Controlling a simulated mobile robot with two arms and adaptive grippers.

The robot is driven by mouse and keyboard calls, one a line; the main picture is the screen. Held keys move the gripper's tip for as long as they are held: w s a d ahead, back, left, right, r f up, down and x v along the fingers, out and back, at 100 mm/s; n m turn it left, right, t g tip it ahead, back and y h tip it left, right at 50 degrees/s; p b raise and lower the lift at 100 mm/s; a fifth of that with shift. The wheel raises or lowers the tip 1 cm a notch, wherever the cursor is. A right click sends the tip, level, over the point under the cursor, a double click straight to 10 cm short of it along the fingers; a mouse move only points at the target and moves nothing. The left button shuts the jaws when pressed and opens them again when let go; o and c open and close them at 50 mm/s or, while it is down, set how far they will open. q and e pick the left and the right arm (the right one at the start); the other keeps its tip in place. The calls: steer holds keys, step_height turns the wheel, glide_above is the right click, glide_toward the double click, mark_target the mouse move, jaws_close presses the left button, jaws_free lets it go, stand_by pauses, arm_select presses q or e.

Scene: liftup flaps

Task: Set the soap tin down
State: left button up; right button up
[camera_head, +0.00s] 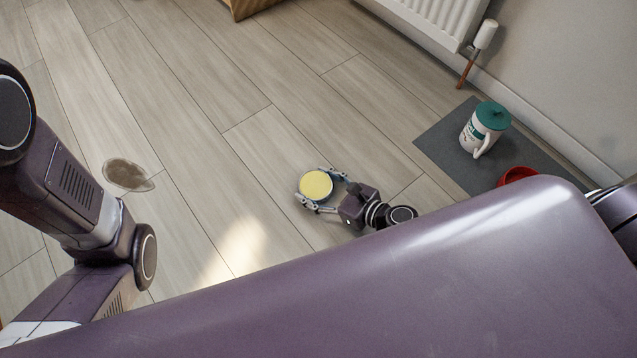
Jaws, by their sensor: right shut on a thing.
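The soap tin is a small round tin with a pale yellow top (316,185), near the middle of the head view. My right gripper (318,188) is shut on it, with one finger on each side of its rim. The yellow face points up toward the camera. I cannot tell whether the tin's underside touches the floor or is held above it. My left arm comes in at the left edge, and its gripper is out of view.
A white radiator (440,18) is at the top right. A brownish puddle-like stain (128,175) lies on the wooden floor.

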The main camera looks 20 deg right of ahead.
steer(key=shift+r, duration=0.15)
steer(key=o, duration=1.4)
steer(key=shift+r, duration=0.1)
steer(key=p+v, duration=0.2)
steer(key=v, duration=0.5)
steer(key=shift+s+d, duration=0.1)
steer(key=shift+s, duration=0.15)
